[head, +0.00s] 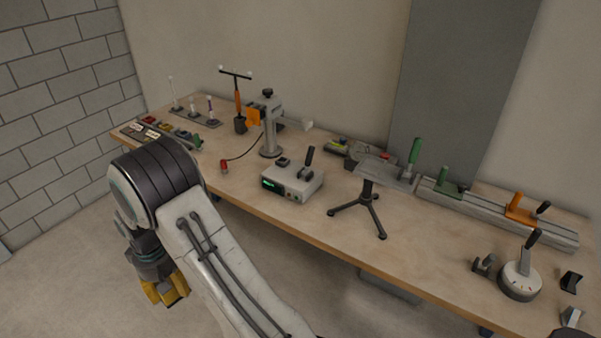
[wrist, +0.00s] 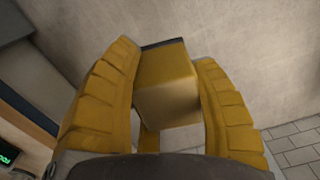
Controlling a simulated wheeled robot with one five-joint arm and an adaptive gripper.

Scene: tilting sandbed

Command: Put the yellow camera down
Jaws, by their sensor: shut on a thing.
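The yellow camera shows in the wrist view as a yellow box (wrist: 168,88) with a dark strip along its far edge. It sits between the two ridged yellow fingers of my gripper (wrist: 166,58), which is shut on it. In the head view my gripper (head: 165,289) hangs at the lower left, in front of the bench's near edge and over the floor. There I cannot tell the camera apart from the yellow fingers.
A long wooden workbench (head: 265,215) runs along the wall. It carries a grey instrument box (head: 292,182), a black tripod stand (head: 366,205), a grey rail (head: 490,212) and a round dial device (head: 520,280). Bare bench top shows along the front, between the tripod and dial.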

